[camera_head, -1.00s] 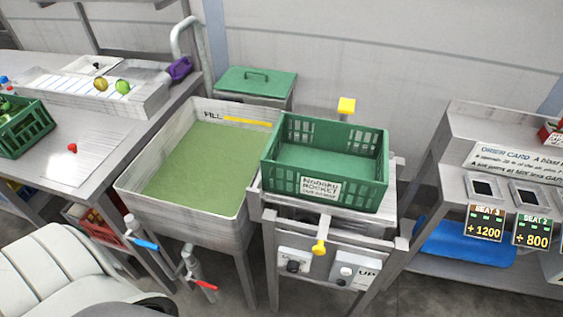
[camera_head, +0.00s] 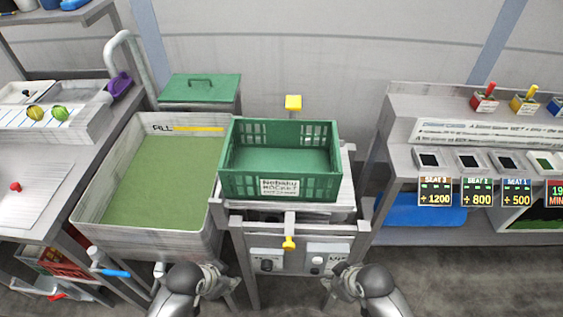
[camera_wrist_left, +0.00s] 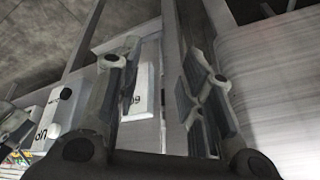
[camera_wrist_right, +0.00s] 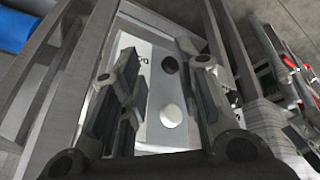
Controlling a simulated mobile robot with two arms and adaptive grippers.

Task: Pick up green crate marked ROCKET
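The green crate (camera_head: 235,184) with a white label reading ROCKET sits upright on a grey metal stand (camera_head: 337,226) in the head view. It looks empty, with a plain green floor inside. My left gripper (camera_head: 212,278) is below and left of the crate, in front of the stand. My right gripper (camera_head: 342,280) is below and right of it. Both are apart from the crate. In the left wrist view the fingers (camera_wrist_left: 160,80) are spread with nothing between them. In the right wrist view the fingers (camera_wrist_right: 163,82) are also spread and empty. The crate is not seen in either wrist view.
A large basin (camera_head: 84,203) with a green inside stands left of the crate. A lidded green bin (camera_head: 200,90) is behind. A yellow knob (camera_head: 289,243) sticks out of the stand's front. A counter with displays (camera_head: 400,115) stands at right, past a gap.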

